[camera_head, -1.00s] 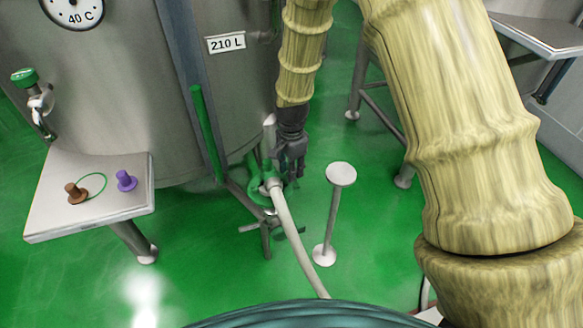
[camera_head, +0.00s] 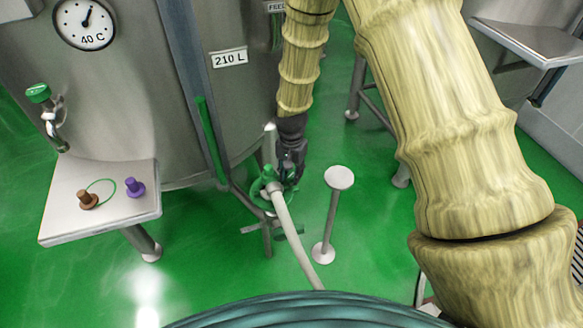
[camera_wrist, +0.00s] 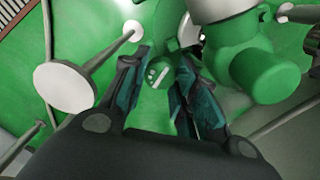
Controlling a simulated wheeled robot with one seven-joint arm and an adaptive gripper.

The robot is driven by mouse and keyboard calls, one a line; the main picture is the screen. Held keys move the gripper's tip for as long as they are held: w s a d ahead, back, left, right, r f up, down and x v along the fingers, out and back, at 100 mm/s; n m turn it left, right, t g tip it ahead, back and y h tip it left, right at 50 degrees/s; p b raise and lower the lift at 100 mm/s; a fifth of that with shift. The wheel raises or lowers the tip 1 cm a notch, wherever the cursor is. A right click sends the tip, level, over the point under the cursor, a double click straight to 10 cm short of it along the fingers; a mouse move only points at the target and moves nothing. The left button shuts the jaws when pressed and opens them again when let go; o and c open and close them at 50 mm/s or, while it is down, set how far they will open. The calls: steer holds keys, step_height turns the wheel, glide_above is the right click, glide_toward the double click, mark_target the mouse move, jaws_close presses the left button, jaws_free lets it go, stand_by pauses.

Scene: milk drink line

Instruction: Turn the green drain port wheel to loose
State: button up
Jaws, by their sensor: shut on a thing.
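The green drain port (camera_head: 268,188) stands low by the foot of the steel tank, with a pale hose running from it toward me. My gripper (camera_head: 288,180) reaches down to the right side of this port and hides part of it. In the wrist view, my gripper (camera_wrist: 164,62) has its two dark fingers on either side of a small round green wheel (camera_wrist: 158,75) with white marks on its face. The fingers are shut on this wheel. The marks are too small to read. A thick green pipe part (camera_wrist: 265,75) is just to its right.
A white-topped post (camera_head: 339,178) stands close to the right of the port. A steel shelf (camera_head: 110,222) at the left holds a brown plug (camera_head: 87,200) and a purple plug (camera_head: 135,188). A table (camera_head: 535,42) stands at the upper right. Green floor is clear between.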

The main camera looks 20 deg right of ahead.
mark_target(291, 175)
steer(key=n+p, duration=0.2)
steer(key=n, duration=0.2)
steer(key=shift+r+n, duration=0.15)
steer(key=shift+n, duration=0.15)
steer(key=n+p, duration=0.2)
steer(key=n, duration=0.2)
steer(key=shift+n, duration=0.3)
steer(key=n+p, duration=0.1)
steer(key=n, duration=0.3)
steer(key=shift+a+p, duration=0.1)
steer(key=shift+p, duration=0.2)
steer(key=shift+n+p, duration=0.5)
steer(key=shift+n, duration=1.6)
steer(key=o, duration=1)
step_height(291, 175, up, 12)
steer(key=shift+f, duration=0.15)
